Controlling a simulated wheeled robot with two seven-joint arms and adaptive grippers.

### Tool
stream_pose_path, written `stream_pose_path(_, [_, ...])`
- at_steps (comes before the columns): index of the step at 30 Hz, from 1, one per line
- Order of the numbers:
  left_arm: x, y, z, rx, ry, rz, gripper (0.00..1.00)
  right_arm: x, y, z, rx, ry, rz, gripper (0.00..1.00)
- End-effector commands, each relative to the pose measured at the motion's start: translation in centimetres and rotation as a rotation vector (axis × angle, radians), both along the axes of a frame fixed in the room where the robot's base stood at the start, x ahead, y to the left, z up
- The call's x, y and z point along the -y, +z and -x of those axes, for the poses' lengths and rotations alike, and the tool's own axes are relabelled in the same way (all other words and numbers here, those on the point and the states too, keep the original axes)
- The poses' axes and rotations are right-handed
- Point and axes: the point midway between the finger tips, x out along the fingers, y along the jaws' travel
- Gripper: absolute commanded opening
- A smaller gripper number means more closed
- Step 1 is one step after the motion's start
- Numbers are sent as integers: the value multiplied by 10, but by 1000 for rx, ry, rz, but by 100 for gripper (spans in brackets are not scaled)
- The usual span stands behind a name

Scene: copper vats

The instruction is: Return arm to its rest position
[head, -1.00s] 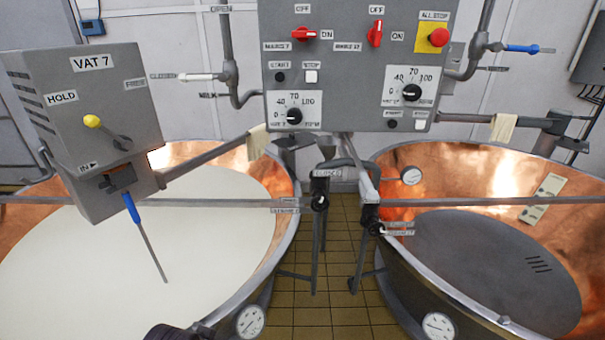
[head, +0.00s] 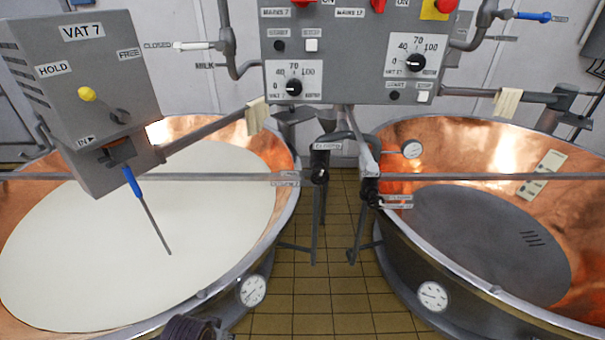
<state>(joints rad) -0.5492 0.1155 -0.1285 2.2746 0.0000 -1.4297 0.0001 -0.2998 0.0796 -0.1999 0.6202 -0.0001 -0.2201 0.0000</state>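A dark, ribbed part of my own arm or gripper (head: 195,329) shows at the bottom edge, left of the middle, in front of the left vat's rim. I take it to be on my left side. Its fingers are not visible, so I cannot tell whether it is open or shut, or whether it holds anything. It appears apart from the controls. My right arm and gripper are not in view.
The left copper vat (head: 290,228) holds white liquid; a blue-handled probe (head: 135,187) hangs over it from the VAT 7 box (head: 80,135). The right copper vat (head: 490,150) has a dark grey bottom. The control panel (head: 345,75) hangs between, above clear tiled floor (head: 330,295).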

Motion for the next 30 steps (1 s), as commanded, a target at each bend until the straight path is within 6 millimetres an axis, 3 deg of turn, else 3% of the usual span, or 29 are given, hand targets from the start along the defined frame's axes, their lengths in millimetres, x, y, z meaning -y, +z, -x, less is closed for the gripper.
stream_pose_path(14, [1, -128, 2, -44, -7, -3, 36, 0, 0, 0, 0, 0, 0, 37])
stream_pose_path(30, [-4, -261, 45, -92, -15, -7, 36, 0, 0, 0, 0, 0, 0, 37])
